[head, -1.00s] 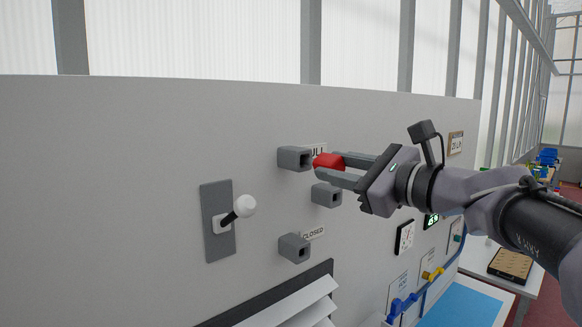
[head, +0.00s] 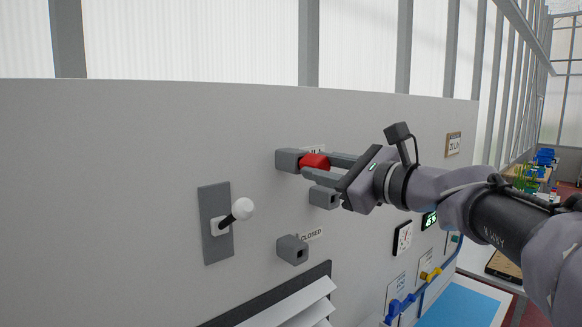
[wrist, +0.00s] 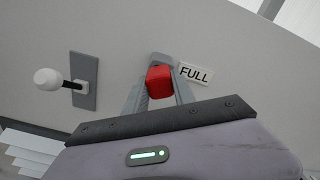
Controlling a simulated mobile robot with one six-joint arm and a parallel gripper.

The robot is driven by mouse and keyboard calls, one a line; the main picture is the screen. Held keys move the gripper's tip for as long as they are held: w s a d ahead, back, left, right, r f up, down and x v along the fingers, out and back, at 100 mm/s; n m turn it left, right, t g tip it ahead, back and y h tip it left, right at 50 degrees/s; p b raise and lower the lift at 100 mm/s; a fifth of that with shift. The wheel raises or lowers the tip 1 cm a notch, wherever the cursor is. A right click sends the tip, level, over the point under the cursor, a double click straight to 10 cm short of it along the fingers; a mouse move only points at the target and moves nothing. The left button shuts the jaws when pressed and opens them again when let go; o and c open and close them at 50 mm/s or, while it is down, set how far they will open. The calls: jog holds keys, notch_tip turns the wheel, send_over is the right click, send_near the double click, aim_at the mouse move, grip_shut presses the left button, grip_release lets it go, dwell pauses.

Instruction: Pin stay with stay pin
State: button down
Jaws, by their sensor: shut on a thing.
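The stay pin's red head (head: 314,161) is between the fingers of my gripper (head: 318,165), which is shut on it. It also shows in the wrist view (wrist: 160,82). The red head is close against the uppermost grey square socket (head: 289,160), beside the label FULL (wrist: 194,75). The pin's shaft is hidden, so how deep it sits cannot be seen. A middle grey socket (head: 323,197) is just below my fingers. A lower grey socket (head: 291,250) is beside the label CLOSED (head: 311,234) and has an empty opening. The stay itself cannot be made out.
A white-knobbed lever (head: 242,209) on a grey plate (head: 215,245) sticks out of the wall at the left. White louvre slats (head: 290,305) are below. Gauges and blue pipework (head: 395,310) are at the lower right. The wall above the sockets is clear.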

jog(key=shift+w+a, duration=0.25)
jog(key=shift+w, duration=0.05)
jog(key=c, duration=1)
grip_release()
jog(key=shift+o, duration=0.2)
jog(key=b+v, duration=0.4)
jog(key=v, duration=1.3)
jog(key=s+a+f+n+g+h+b, duration=0.15)
jog(key=a+f+b, duration=0.3)
jog(key=f, duration=0.65)
jog(key=s+a+f+n+g+h+b, duration=0.1)
jog(key=s+a+f+n+g+b, duration=0.15)
jog(key=f+b, duration=0.65)
jog(key=s+a+f+n+g+h+b, duration=0.1)
jog(key=s+a+f+n+g+b, duration=0.2)
jog(key=f, duration=1.1)
jog(key=s+f+n+g+h+b, duration=0.1)
jog(key=s+f+n+b, duration=0.3)
jog(key=f, duration=1.1)
jog(key=s+f+n+h+b, duration=0.4)
jog(key=f+n+b, duration=0.3)
jog(key=f, duration=0.9)
jog(key=shift+s+n+g+b, duration=0.3)
jog(key=shift+s+g+b, duration=0.1)
jog(key=shift+s+b, duration=0.4)
